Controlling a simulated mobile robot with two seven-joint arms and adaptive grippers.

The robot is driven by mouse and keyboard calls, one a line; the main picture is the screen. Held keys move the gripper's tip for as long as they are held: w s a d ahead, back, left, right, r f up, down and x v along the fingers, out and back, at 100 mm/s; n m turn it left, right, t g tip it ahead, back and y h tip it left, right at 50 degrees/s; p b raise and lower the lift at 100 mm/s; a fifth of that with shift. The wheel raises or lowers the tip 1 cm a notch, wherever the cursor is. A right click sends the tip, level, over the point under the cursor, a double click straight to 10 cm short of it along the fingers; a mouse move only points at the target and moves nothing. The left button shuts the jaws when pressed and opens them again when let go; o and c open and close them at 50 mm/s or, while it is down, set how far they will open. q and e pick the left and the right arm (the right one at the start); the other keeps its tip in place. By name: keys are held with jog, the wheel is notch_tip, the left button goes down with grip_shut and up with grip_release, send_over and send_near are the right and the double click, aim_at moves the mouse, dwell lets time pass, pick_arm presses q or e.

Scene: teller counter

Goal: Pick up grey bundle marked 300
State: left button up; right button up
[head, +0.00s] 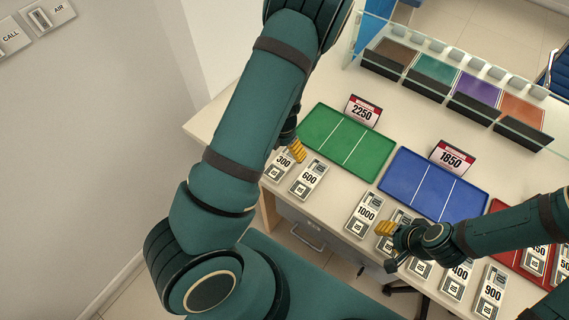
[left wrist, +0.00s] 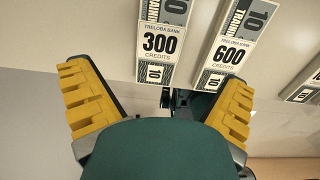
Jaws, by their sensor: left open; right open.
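The grey bundle marked 300 (head: 276,170) lies on the counter near its front left edge, partly hidden by my left arm in the head view. In the left wrist view the 300 bundle (left wrist: 161,42) shows upright in the picture, between and just beyond the open fingers. My left gripper (left wrist: 156,78) is open and empty; in the head view only a yellow finger of the left gripper (head: 297,150) shows beside the bundle's far end.
The 600 bundle (head: 309,180) lies close to the right of 300; it also shows in the left wrist view (left wrist: 228,52). A green tray (head: 347,140) with a 2250 sign (head: 363,112) and a blue tray (head: 433,186) lie behind.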

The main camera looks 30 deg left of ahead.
aim_at(284, 162)
pick_arm(q)
notch_tip(284, 162, down, 8)
jog(key=shift+r+b, duration=0.1)
jog(key=shift+b, duration=0.9)
pick_arm(e)
notch_tip(284, 162, down, 3)
jog(key=shift+r, duration=0.1)
pick_arm(q)
jog(key=c, duration=1.3)
